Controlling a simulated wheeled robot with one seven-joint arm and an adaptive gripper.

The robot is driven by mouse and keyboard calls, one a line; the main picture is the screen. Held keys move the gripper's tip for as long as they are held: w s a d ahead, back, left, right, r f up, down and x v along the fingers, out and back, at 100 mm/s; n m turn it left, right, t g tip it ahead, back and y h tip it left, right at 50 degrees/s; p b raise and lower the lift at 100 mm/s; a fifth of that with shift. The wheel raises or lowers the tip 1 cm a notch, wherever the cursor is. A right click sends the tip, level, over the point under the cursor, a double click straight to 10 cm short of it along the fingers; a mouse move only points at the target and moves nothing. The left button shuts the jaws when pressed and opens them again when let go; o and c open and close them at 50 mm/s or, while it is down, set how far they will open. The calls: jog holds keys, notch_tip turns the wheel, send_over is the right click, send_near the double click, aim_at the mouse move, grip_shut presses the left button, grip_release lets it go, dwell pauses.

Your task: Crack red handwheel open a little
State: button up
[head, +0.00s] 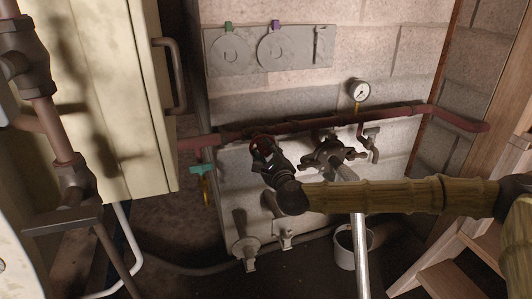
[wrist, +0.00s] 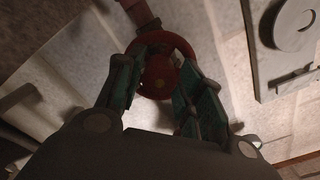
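The red handwheel (wrist: 187,48) is a round ring with a hub, in the upper middle of the wrist view. In the head view a little of its red (head: 262,147) shows at the tip of my gripper, which hides the rest. My gripper (wrist: 157,80) has its dark green fingers spread, one at the left and one at the right side of the wheel, overlapping its rim in the picture. I cannot tell whether the finger pads touch the rim. In the head view my gripper (head: 266,160) is at the wheel, in front of the block wall.
A red pipe (head: 390,116) runs along the wall behind, with a gauge (head: 359,91) above it and valve fittings (head: 328,154) to the right. A cream cabinet (head: 115,120) stands left. A bucket (head: 346,252) is on the floor, and wooden steps (head: 470,255) stand right.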

jog(key=c, duration=0.4)
jog(key=shift+c, duration=0.2)
jog(key=shift+r+n, duration=0.1)
jog(key=shift+n, duration=0.2)
jog(key=n+p, duration=0.2)
jog(key=n, duration=0.1)
jog(key=shift+r+n+p, duration=0.1)
jog(key=shift+n+p, duration=0.2)
jog(key=shift+p, duration=0.05)
jog(key=n+p, duration=0.1)
jog(key=n, duration=0.1)
jog(key=n+p, duration=0.1)
jog(key=n, duration=0.2)
jog(key=shift+f+n+p, duration=0.2)
jog(key=shift+n+p, duration=0.1)
jog(key=o, duration=1)
